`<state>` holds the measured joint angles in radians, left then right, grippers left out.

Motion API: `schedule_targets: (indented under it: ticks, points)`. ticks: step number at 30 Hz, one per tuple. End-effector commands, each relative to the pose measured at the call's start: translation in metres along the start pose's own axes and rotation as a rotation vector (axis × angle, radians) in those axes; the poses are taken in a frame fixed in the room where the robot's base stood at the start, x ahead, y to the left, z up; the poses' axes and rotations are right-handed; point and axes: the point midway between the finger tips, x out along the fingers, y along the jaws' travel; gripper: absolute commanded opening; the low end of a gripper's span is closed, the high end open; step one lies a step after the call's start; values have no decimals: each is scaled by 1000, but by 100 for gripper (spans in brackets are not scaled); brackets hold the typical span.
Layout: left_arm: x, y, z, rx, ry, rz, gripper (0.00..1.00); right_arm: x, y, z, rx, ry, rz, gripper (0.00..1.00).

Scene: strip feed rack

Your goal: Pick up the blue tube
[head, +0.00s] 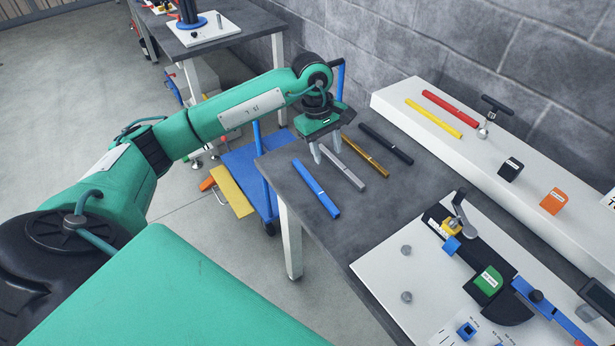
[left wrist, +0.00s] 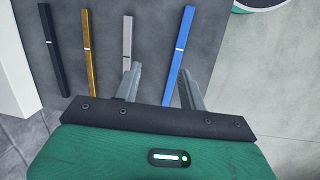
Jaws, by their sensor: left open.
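The blue tube (head: 316,188) lies on the grey table, the leftmost of a row of tubes. My left gripper (head: 328,160) is over the row, its fingers pointing down near the grey tube (head: 343,164) and to the right of the blue tube's far end. In the left wrist view the blue tube (left wrist: 179,55) runs up from between the two open fingers of my left gripper (left wrist: 160,85), closer to the right finger. The grey tube (left wrist: 127,45) runs up beside the left finger. Nothing is held. The height of the fingertips above the table is hard to judge. My right gripper is not in view.
A brown-gold tube (head: 365,157) and a black tube (head: 386,144) lie right of the grey one. A white shelf (head: 465,152) holds yellow and red tubes. A white board (head: 385,270) with a fixture stands at the front right. Bare table lies between.

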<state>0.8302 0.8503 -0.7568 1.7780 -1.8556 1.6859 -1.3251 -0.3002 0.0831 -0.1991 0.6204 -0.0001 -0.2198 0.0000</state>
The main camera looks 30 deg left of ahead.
Motion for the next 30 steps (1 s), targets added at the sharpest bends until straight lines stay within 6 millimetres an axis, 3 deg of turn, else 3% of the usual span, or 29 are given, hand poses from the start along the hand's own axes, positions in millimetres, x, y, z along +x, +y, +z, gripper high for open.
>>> schedule_targets:
  ticks: [1,3,8,18,26,30]
  points:
    - [-10,-6,-17,2,59,-36,42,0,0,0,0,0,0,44]
    - [-19,-13,-34,7,119,-82,42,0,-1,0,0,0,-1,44]
    - [-24,-22,-51,7,173,-131,42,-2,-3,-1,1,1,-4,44]
    - [35,-30,-60,6,170,-133,42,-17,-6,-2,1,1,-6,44]
    - [57,-32,-65,7,171,-130,42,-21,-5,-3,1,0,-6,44]
    - [71,-33,-70,6,169,-133,42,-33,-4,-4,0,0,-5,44]
